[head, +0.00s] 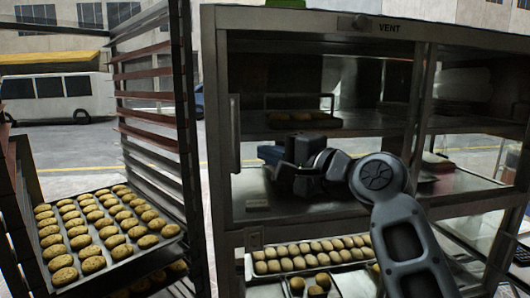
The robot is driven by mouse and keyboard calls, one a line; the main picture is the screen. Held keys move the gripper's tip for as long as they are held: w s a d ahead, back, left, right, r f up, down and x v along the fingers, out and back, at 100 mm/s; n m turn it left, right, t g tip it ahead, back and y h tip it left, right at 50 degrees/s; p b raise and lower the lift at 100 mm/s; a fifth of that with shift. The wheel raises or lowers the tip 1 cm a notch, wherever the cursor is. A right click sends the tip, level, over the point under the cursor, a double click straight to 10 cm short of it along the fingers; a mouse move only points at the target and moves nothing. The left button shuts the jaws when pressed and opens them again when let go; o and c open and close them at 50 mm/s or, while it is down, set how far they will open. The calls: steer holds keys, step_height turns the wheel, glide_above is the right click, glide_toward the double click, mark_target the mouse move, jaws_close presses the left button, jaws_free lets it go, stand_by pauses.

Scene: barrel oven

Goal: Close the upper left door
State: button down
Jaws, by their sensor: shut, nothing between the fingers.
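The metal cabinet (318,17) fills the right half of the head view, with a "VENT" label on its top rail. A vertical handle (235,133) stands at the left edge of its upper left section, on what looks like the upper left door. The pane is clear or dark, so I cannot tell how far the door is open. My gripper (284,160) is shut and empty, in front of or within the upper left section, right of the handle and apart from it in the picture.
A tall rack (150,75) stands close at the left, with a tray of cookies (165,232) on it. Another baked-goods tray (250,270) lies in the cabinet's lower section. Upper shelves hold a small tray (330,124). A street and white van are behind.

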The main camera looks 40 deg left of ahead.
steer(key=d+b, duration=0.2)
steer(key=d, duration=0.8)
steer(key=shift+s, duration=0.35)
steer(key=w+d+f+m+t+h, duration=0.1)
steer(key=d+f+m+t, duration=0.4)
steer(key=f, duration=0.6)
steer(key=s+d+f+m+t+h, duration=0.1)
steer(key=s+d+f+t+h, duration=0.35)
steer(key=d+f, duration=0.65)
steer(key=s+d+f+t+h, duration=0.35)
steer(key=s+d+f, duration=0.25)
steer(key=d+f, duration=0.5)
steer(key=s+d+f+n+h, duration=0.25)
steer(key=s+d+h, duration=0.35)
steer(key=s+d, duration=0.65)
steer(key=s+d+r+n+h, duration=0.1)
steer(key=s+d+r+n, duration=0.1)
steer(key=s, duration=0.6)
steer(key=s+d+r+n+h, duration=0.2)
steer(key=s+d+r, duration=0.2)
steer(key=s, duration=0.5)
steer(key=shift+d+r, duration=0.2)
steer(key=shift+r, duration=0.1)
